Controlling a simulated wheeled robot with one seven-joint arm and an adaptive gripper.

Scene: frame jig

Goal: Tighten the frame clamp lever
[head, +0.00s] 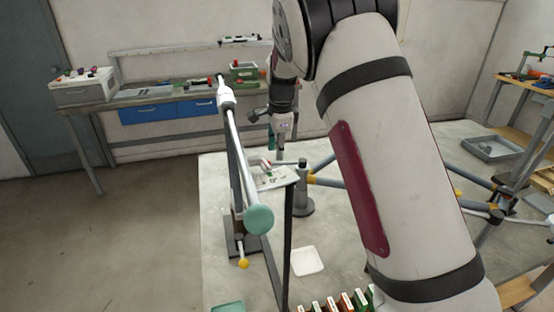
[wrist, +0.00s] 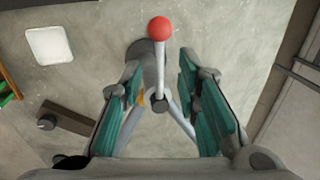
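In the wrist view, the clamp lever is a pale rod (wrist: 161,65) with a red ball knob (wrist: 160,28). The rod runs up the picture from a dark pivot between my fingers. My gripper (wrist: 160,85) has its teal-padded fingers wide apart, one on each side of the rod, with a gap to it on both sides. The red knob shows past the fingertips. A round grey post (wrist: 145,50) stands behind the lever. In the head view, my gripper (head: 274,145) hangs above the jig table, and the lever is small and partly hidden there.
Grey-blue frame tubes (head: 324,163) with yellow ends run right behind my arm. A long tilted bar (head: 243,150) with a teal disc stands at the left. A white square dish (head: 307,261) lies on the table. A workbench (head: 150,98) stands by the wall.

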